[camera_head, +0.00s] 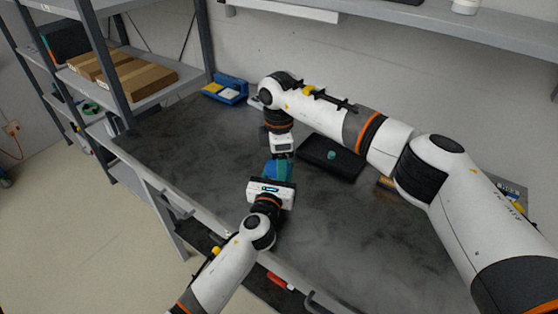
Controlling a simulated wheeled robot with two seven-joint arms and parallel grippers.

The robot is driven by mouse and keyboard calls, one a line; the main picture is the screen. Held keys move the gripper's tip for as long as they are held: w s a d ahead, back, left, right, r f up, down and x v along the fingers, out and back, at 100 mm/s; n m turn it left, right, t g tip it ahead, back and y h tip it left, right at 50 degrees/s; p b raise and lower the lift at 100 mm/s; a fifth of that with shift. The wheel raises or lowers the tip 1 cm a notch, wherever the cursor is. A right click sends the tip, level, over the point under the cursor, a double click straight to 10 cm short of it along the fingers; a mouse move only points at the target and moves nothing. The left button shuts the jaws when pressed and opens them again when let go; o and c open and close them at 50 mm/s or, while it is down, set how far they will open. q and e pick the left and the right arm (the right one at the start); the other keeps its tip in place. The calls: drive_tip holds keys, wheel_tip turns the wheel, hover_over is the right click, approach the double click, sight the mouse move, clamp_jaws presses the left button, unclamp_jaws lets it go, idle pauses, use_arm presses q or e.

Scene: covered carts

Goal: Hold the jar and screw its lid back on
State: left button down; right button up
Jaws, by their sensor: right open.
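A blue and teal jar (276,170) is near the middle of the dark worktop, directly in front of my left gripper (273,178). The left gripper's fingers are hard to make out against the jar, so I cannot tell how they sit on it. My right gripper (281,156) is open and comes from the far side, its fingertips close to the jar's far end. Whether they touch it is too small to tell. A small round teal piece, which looks like the lid (331,155), lies on a black tray (345,168) to the right of the jar.
The dark worktop (350,230) is clear in front and to the left. A blue bin (225,90) stands at the back left. A shelf rack with cardboard boxes (135,76) stands at the left. My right arm spans the back right, over part of the worktop.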

drive_tip(key=r, duration=0.4)
drive_tip(key=shift+s+a+r, duration=0.1)
drive_tip(key=shift+s+a, duration=0.1)
drive_tip(key=shift+w+d, duration=0.1)
drive_tip(key=shift+c, duration=0.3)
